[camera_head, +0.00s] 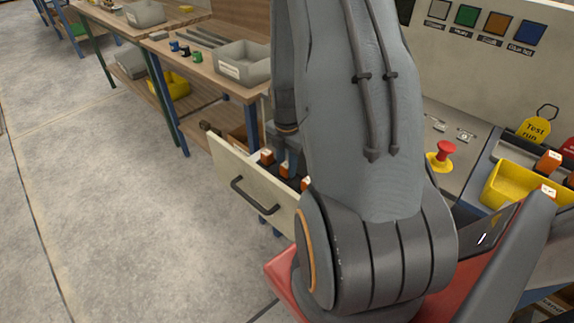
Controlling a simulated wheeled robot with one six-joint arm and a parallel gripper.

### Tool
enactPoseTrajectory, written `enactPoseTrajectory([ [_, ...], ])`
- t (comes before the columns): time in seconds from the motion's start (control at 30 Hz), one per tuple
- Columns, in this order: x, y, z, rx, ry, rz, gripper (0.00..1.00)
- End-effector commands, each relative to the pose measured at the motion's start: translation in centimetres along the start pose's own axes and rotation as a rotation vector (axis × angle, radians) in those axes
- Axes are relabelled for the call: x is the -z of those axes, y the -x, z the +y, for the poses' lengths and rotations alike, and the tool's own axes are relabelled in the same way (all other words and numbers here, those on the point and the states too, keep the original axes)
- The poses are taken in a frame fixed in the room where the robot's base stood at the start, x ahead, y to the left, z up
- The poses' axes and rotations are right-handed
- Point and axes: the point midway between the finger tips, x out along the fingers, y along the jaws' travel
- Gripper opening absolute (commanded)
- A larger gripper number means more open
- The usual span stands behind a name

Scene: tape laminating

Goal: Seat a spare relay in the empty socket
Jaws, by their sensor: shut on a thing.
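An open drawer (232,180) with a pale front and dark handle sticks out left of my arm. Inside stand orange relays, one at the left (267,157) and one at the right (305,184), over a dark bed. I cannot tell whether this relay touches the bed. The empty socket cannot be made out. More orange relays (549,162) with white labels are in a yellow bin (513,184) at the right.
My arm hides the middle of the machine. A red stop button (445,150) and a yellow "Test run" tag (535,128) are on the panel at the right. A wooden bench (200,60) with a grey bin (243,65) stands behind the drawer. The floor at left is clear.

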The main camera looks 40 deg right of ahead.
Motion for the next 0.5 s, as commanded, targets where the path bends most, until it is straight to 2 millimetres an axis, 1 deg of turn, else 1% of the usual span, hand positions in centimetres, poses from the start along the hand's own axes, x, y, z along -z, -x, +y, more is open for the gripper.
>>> enactPoseTrajectory([
  [0.4,0.11,-0.42,-0.11,0.004,0.001,0.003,0.03],
  [0.43,0.12,-0.43,-0.12,0.004,0.001,0.003,0.28],
  [0.5,0.14,-0.46,-0.16,0.005,0.002,0.004,0.40],
])
